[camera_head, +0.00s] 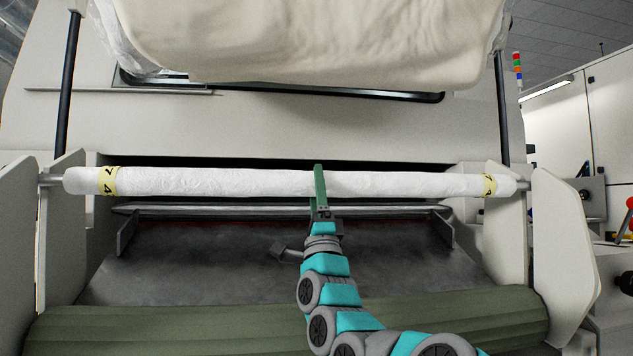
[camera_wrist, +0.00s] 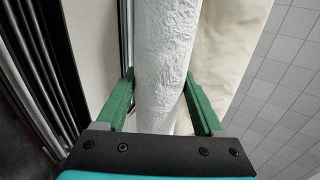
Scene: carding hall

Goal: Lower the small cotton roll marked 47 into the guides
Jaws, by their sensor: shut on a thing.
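The small cotton roll (camera_head: 230,182) is a long white roll lying level across the machine, with a yellow band near each end; the left band (camera_head: 108,181) shows a 4 and a 7. A metal shaft sticks out at both ends, close to the pale left side plate (camera_head: 62,225) and right side plate (camera_head: 508,235). I cannot tell if the shaft touches them. My gripper (camera_head: 319,188) is shut on the roll near its middle. In the wrist view, the green fingers of my gripper (camera_wrist: 165,100) straddle the white roll (camera_wrist: 165,50).
A large cream roll (camera_head: 310,40) in clear plastic hangs overhead. A metal bar (camera_head: 270,210) lies behind and below the held roll. A dark sloping plate (camera_head: 200,265) and a green roller (camera_head: 200,325) are below. Outer pale panels (camera_head: 562,235) flank the space.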

